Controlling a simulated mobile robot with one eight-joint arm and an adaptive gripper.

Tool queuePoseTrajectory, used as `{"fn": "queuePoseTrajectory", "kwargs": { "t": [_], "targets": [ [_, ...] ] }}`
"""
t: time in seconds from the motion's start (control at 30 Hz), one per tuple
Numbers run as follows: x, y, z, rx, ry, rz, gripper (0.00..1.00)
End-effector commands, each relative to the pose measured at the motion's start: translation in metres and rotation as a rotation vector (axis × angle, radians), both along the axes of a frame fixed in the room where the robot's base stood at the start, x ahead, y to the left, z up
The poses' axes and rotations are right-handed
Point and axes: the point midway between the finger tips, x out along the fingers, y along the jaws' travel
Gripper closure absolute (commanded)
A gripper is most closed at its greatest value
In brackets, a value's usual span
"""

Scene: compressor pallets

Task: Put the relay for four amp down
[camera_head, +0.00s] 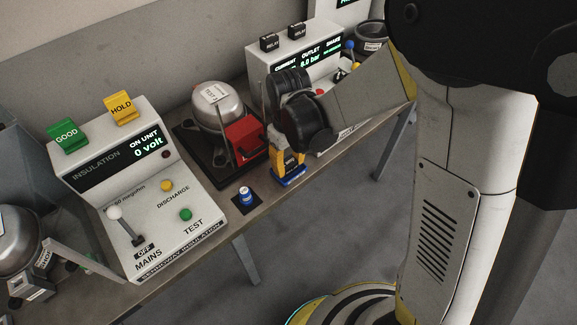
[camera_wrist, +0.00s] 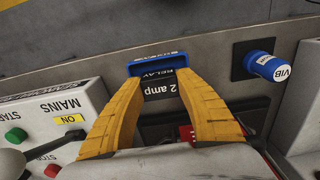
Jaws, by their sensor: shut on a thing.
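My gripper (camera_head: 288,165) points down at the front of the bench, close to its edge. Its yellow fingers (camera_wrist: 155,82) are shut about a dark block (camera_wrist: 160,90) that reads "RELAY" and "2 amp" in the wrist view. I see no "four amp" label there. A blue tray-like piece (camera_wrist: 158,64) lies at the fingertips, and its blue edge shows under the gripper in the head view (camera_head: 289,182). The fingers partly hide the block, and I cannot tell whether the block is resting in the blue piece or apart from it.
A blue canister (camera_head: 245,196) marked VIB stands on a dark square left of my gripper. A red box (camera_head: 246,138) and silver compressor (camera_head: 215,105) stand behind. The insulation tester (camera_head: 125,180) is at left; another white tester (camera_head: 300,58) with two black blocks on top is behind.

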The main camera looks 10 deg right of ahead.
Motion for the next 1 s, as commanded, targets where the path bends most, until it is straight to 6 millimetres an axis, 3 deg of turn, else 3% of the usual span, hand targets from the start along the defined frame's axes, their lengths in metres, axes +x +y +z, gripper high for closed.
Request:
{"fn": "queuePoseTrajectory", "kwargs": {
  "t": [0.33, 0.37, 0.4, 0.8, 1.0],
  "targets": [
    [0.000, 0.000, -0.004, 0.000, 0.000, 0.000, 0.91],
    [0.000, 0.000, -0.003, 0.000, 0.000, 0.000, 0.55],
    [0.000, 0.000, -0.003, 0.000, 0.000, 0.000, 0.42],
    [0.000, 0.000, 0.000, 0.000, 0.000, 0.000, 0.41],
    [0.000, 0.000, 0.030, 0.000, 0.000, 0.000, 0.41]
  ]
}}
